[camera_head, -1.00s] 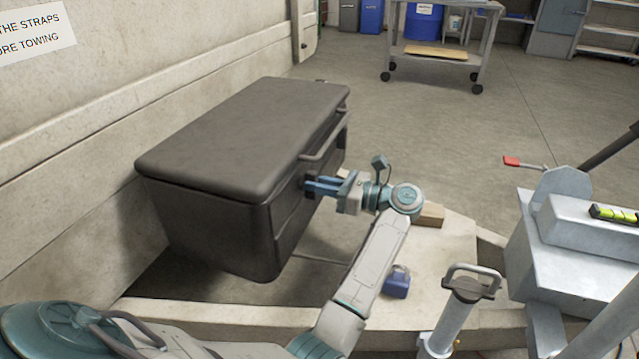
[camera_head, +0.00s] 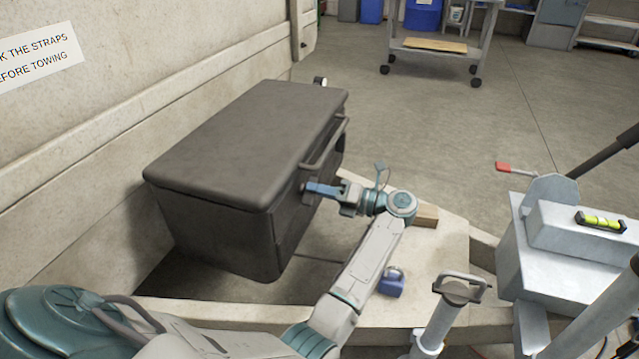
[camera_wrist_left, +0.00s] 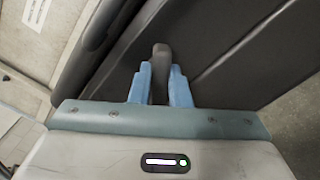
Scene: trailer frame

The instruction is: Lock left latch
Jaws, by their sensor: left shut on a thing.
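A dark grey storage box (camera_head: 245,140) with its lid down stands on the trailer frame, left of centre in the head view. My left gripper (camera_head: 312,187) is at the box's front face, below the handle bar (camera_head: 324,145). In the left wrist view my left gripper (camera_wrist_left: 160,86) has its two blue fingers shut on a dark, round-ended latch (camera_wrist_left: 160,62), one finger on each side. In the head view the fingers mostly hide this latch. My right gripper is not in view.
A blue padlock (camera_head: 391,283) and a wooden block (camera_head: 427,215) lie on the pale trailer frame (camera_head: 445,245). A metal jack (camera_head: 445,315) and a grey metal box with a level (camera_head: 600,222) stand to the right. A wheeled cart (camera_head: 435,50) is behind.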

